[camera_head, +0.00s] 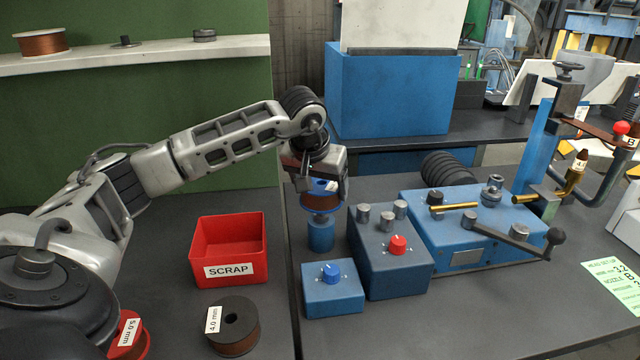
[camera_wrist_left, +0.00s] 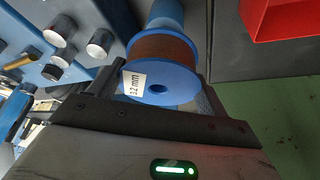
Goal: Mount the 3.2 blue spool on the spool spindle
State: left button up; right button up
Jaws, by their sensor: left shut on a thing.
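The blue spool (camera_head: 321,201) has blue flanges and copper-coloured wire. In the left wrist view the blue spool (camera_wrist_left: 160,82) shows a white "3.2 mm" label and a dark centre hole. My left gripper (camera_head: 319,188) points down and is shut on the spool, with one finger on each side of it. Directly below the spool stands a blue post (camera_head: 321,236), which seems to be the spool spindle's base; the post (camera_wrist_left: 166,12) also shows behind the spool in the left wrist view. I cannot tell whether the spool touches it. My right gripper is not in view.
A red SCRAP bin (camera_head: 229,251), a 4.0 mm spool (camera_head: 236,328) and a red 5.0 mm spool (camera_head: 131,345) are on the left bench.

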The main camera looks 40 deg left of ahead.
pick_arm(q)
jog(key=shift+f+b, duration=0.85)
jog(key=shift+f, duration=0.4)
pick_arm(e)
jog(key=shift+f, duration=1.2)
pick_arm(q)
jog(key=shift+f+b, duration=0.3)
jog(key=shift+f, duration=0.2)
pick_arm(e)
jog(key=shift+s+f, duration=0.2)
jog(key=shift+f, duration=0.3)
pick_arm(q)
jog(key=o, duration=1.6)
jog(key=shift+r, duration=0.1)
jog(key=shift+f, duration=0.2)
jog(key=shift+s+r, duration=0.15)
jog(key=shift+r, duration=0.55)
jog(key=v, duration=1.5)
jog(key=shift+d+f+p, duration=0.1)
jog(key=shift+p, duration=0.3)
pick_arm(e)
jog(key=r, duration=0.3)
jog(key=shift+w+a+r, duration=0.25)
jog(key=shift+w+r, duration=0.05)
